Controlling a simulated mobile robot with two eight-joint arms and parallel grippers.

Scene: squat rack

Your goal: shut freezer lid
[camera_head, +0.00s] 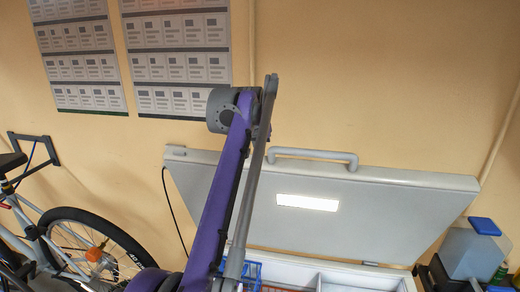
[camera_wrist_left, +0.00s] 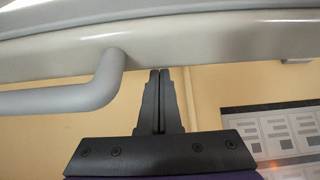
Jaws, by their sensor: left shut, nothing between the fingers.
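The white freezer lid (camera_head: 370,215) stands raised and tilted in the head view, with a bright reflection on its face. Its grey bar handle (camera_head: 313,154) is on the upper edge. My purple left arm crosses in front of the lid, and its wrist end is above the upper edge, left of the handle. The left gripper's fingers are not clear there. In the left wrist view the left gripper (camera_wrist_left: 160,72) is shut and empty, its tips at the lid's edge (camera_wrist_left: 210,38), beside the handle (camera_wrist_left: 65,97). I cannot tell whether they touch. My right gripper is out of view.
The open freezer body (camera_head: 365,281) shows at the bottom, with a blue basket (camera_head: 254,272) inside. A bicycle (camera_head: 75,245) stands at the left. A clear container with a blue lid (camera_head: 484,226) is at the right. Posters (camera_head: 178,60) hang on the wall behind.

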